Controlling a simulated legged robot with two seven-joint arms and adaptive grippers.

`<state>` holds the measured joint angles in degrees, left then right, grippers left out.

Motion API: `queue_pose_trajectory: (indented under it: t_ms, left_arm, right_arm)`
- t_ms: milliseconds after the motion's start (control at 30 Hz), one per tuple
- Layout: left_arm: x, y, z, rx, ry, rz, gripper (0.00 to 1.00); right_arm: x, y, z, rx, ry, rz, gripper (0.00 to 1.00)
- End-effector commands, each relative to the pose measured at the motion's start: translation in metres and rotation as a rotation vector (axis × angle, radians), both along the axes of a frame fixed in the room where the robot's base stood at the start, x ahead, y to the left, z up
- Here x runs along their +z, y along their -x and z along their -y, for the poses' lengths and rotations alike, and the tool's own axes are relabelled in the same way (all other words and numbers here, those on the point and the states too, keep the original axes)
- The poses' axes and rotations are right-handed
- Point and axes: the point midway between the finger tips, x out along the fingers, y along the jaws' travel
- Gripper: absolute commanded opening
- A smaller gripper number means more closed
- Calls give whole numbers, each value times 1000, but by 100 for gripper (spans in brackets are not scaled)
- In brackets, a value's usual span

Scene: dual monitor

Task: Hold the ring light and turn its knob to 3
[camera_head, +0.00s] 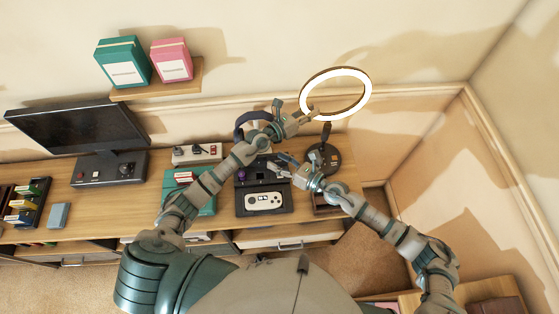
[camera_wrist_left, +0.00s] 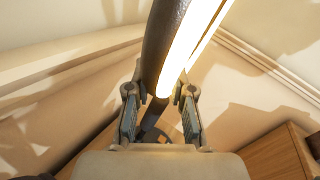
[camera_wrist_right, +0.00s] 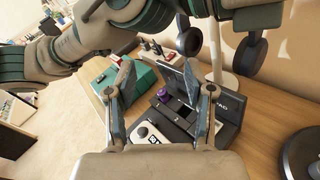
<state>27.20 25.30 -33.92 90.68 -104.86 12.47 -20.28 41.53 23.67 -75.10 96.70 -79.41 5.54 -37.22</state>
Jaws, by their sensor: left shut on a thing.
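The ring light (camera_head: 336,93) has a glowing white ring above a dark round base (camera_head: 323,160) at the table's right end. My left gripper (camera_head: 311,115) is shut on the ring's lower left edge. In the left wrist view the ring (camera_wrist_left: 172,50) runs up from between the fingers of this gripper (camera_wrist_left: 160,112). My right gripper (camera_head: 281,166) is open and empty, left of the base and above a dark device. It also shows in the right wrist view (camera_wrist_right: 165,90). I cannot make out the ring light's knob or its setting.
The dark device (camera_head: 250,203) bears a purple knob (camera_wrist_right: 164,96) and a white controller (camera_head: 264,201). Headphones on a stand (camera_head: 240,130), a power strip (camera_head: 197,153) and a teal box (camera_head: 183,180) stand nearby. A monitor (camera_head: 77,127) is at left.

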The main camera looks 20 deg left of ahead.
Motion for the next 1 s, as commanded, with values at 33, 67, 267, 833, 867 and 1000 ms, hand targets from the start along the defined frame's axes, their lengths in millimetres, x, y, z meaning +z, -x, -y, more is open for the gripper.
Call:
queue_pose_trajectory:
  t_ms: [33, 67, 267, 833, 867, 1000]
  left_arm:
    - [-9, 2, 0, -2, -9, -14, 0]
    - [-9, 2, 0, -2, -9, -14, 0]
    - [-9, 1, 0, -2, -9, -14, 0]
    - [-9, 1, 0, -4, -8, -15, 0]
    - [-9, 1, 1, -4, -8, -15, 0]
    - [-9, 1, 0, -4, -9, -14, 0]
  right_arm:
    - [-1, 1, 0, 1, -1, -2, 52]
    - [-1, 3, -1, 2, -3, -7, 52]
    - [-12, 64, -12, 69, -70, -202, 52]
    - [3, 40, -8, -276, -523, -920, 52]
    - [3, 19, -1, -341, -567, -944, 52]
    - [-6, -85, 55, -716, -831, -1081, 52]
